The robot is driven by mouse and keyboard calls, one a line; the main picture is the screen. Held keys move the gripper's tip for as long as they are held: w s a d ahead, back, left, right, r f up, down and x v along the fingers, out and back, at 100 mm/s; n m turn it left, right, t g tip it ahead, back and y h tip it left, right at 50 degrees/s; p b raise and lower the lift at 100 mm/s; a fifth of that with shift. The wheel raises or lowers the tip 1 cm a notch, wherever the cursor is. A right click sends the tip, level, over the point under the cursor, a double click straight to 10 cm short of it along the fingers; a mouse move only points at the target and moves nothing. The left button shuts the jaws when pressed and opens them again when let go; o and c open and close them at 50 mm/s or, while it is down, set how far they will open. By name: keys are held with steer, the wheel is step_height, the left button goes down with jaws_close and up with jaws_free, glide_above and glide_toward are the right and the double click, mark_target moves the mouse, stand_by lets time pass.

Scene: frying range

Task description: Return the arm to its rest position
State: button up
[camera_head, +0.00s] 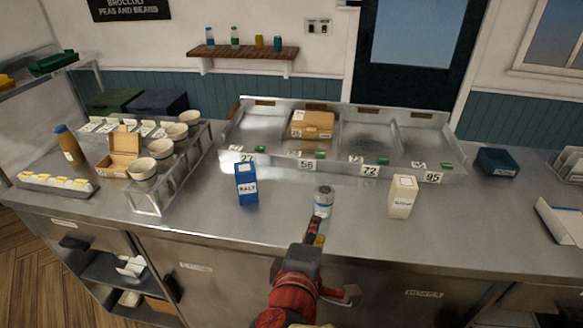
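My red and black arm reaches up from the bottom middle in the head view, over the front of the steel counter. My gripper (316,232) is seen from behind, low in the centre. Its fingertips overlap the lower part of a small silvery can with a pale label (324,197). I cannot tell whether they touch it, or whether the fingers are open or shut. The can looks upright. A blue salt carton (246,186) stands to its left and a cream carton (402,197) to its right, both upright.
A steel bay unit (233,155) with numbered tags stands behind, with a brown box (313,124) in one bay. At left are a rack with several cups (144,169), an open cardboard box (120,160) and a brown bottle (68,145). A dark blue box (497,161) sits at right. The counter front (470,225) is clear right of the cream carton.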

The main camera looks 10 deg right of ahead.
steer(key=s+f+m+g+y+p, duration=0.2)
steer(key=s+f+m+g+y, duration=0.15)
steer(key=s+f+g, duration=0.55)
steer(key=s+d+r+m+t+y+p, duration=0.1)
steer(key=d+r+m+t+p, duration=0.1)
steer(key=d+r+m+p, duration=0.3)
step_height(320, 180, up, 6)
steer(key=d+m, duration=0.3)
steer(key=m, duration=0.2)
steer(key=shift+s+r, duration=0.25)
